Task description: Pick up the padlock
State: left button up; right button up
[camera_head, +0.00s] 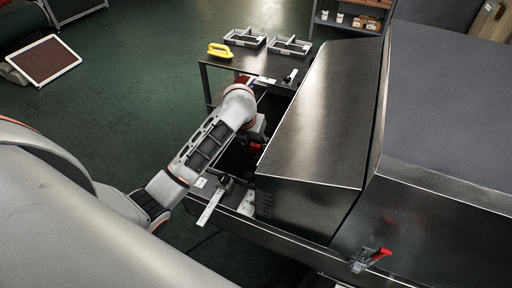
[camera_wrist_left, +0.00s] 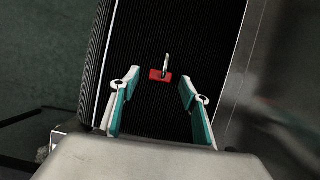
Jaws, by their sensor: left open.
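The red padlock (camera_wrist_left: 160,75) lies on the dark ribbed belt (camera_wrist_left: 180,30) in the left wrist view, its thin light shackle pointing up the picture. My left gripper (camera_wrist_left: 159,84) is open. The padlock shows in the gap between its fingers, near the tips, and nothing is held. How high the fingers are above the belt is hard to tell. In the head view my left gripper (camera_head: 257,132) is over the opening in front of the dryer, partly hidden by its wrist. A small red patch shows beside it, too small to identify surely. My right gripper is not in view.
The dryer's metal hood (camera_head: 320,110) stands close on the right of my left arm. A table (camera_head: 228,72) behind holds a yellow object (camera_head: 220,50) and two grey trays (camera_head: 290,46). A red-handled part (camera_head: 380,254) sits on the dryer's near side.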

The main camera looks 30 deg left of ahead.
aim_at(255, 143)
pick_arm(q)
jog(key=shift+x, duration=1.85)
jog(key=shift+w, duration=0.1)
jog(key=c, duration=1.2)
jog(key=shift+r, duration=0.1)
jog(key=shift+c, duration=0.2)
jog(key=shift+r, duration=0.1)
